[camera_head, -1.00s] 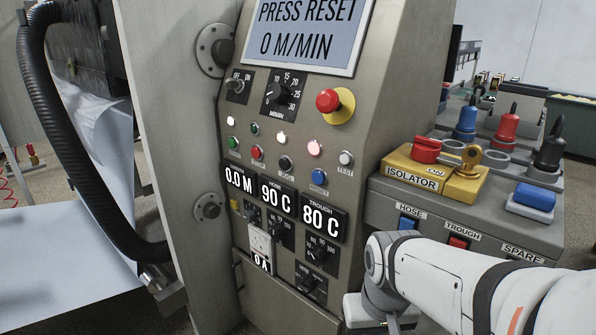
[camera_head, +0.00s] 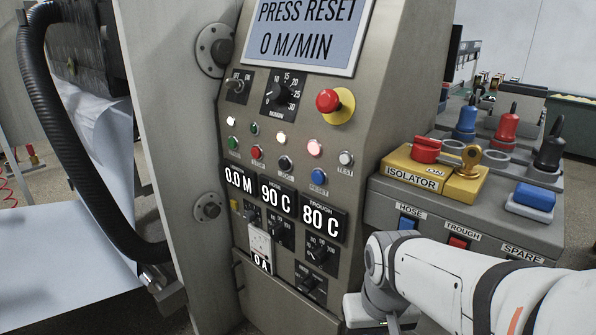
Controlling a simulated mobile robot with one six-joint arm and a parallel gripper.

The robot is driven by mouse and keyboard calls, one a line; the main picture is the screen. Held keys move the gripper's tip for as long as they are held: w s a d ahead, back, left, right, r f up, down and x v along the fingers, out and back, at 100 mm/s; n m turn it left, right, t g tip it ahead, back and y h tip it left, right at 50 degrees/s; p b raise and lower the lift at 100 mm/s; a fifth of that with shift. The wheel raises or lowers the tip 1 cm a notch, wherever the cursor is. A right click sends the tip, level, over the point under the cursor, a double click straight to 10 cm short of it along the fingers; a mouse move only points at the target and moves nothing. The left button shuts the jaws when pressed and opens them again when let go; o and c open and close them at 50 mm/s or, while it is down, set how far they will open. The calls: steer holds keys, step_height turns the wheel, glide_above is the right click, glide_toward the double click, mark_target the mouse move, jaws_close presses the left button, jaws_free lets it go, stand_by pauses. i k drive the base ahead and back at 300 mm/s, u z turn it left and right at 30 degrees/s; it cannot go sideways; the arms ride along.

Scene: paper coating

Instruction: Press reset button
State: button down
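The control panel (camera_head: 285,115) is grey and slanted, with a screen (camera_head: 312,30) reading "PRESS RESET" and "0 M/MIN". The blue button (camera_head: 319,177), whose small label appears to read RESET, sits in the lower row of buttons. Just above it is a lit pinkish lamp (camera_head: 314,147). My arm enters from the lower right, with its bent joint in front of the panel's lower right edge, below and right of the blue button and apart from it. My gripper is not in view.
Close to the blue button are a black button (camera_head: 285,163), a white button (camera_head: 346,158) and a red emergency stop (camera_head: 328,101) on a yellow base. A yellow isolator box (camera_head: 400,163) with a red switch stands right of the panel, above my arm. A black hose (camera_head: 75,150) hangs at left.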

mark_target(318, 177)
steer(key=z, duration=1.25)
steer(key=k, duration=1.4)
steer(key=u, duration=0.95)
steer(key=i, duration=0.5)
